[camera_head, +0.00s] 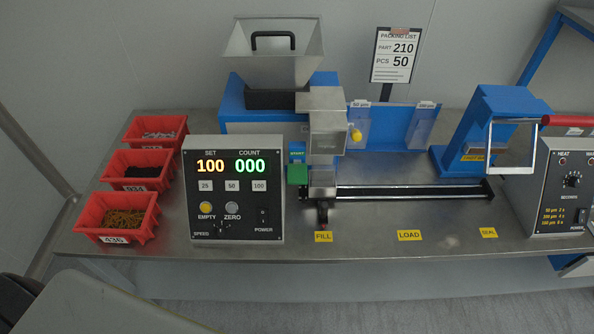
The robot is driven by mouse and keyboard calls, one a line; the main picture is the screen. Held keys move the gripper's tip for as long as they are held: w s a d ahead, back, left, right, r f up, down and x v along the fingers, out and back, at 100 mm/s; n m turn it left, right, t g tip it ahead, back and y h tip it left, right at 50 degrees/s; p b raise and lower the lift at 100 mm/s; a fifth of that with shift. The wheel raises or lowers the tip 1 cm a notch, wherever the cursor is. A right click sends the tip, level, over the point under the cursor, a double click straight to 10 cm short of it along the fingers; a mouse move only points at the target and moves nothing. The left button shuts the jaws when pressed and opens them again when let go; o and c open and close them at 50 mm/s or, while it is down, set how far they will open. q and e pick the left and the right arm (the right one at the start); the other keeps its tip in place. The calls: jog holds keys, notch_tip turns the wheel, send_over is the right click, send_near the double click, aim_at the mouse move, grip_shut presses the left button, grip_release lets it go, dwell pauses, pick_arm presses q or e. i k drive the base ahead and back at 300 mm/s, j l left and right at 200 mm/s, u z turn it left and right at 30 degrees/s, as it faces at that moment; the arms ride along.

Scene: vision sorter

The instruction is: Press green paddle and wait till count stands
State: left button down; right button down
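The green paddle (297,174) sits below a blue START label, at the left of the grey feeder head (327,125). Nothing touches it. The counter box (236,190) stands to its left on the table. Its SET display (210,166) reads 100 in yellow. Its COUNT display (250,166) reads 000 in green. Neither of my grippers is in view.
Red bins (118,217) with small parts line the left side. A hopper (274,52) stands behind the counter. A packing list (395,55) reads part 210, 50 pcs. A dark rail (410,191) runs right. A sealer box (560,190) stands right. The front table strip is mostly clear.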

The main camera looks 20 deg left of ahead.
aim_at(297, 173)
jog(key=i+l, duration=0.55)
jog(key=i, duration=0.15)
jog(key=u, duration=1.75)
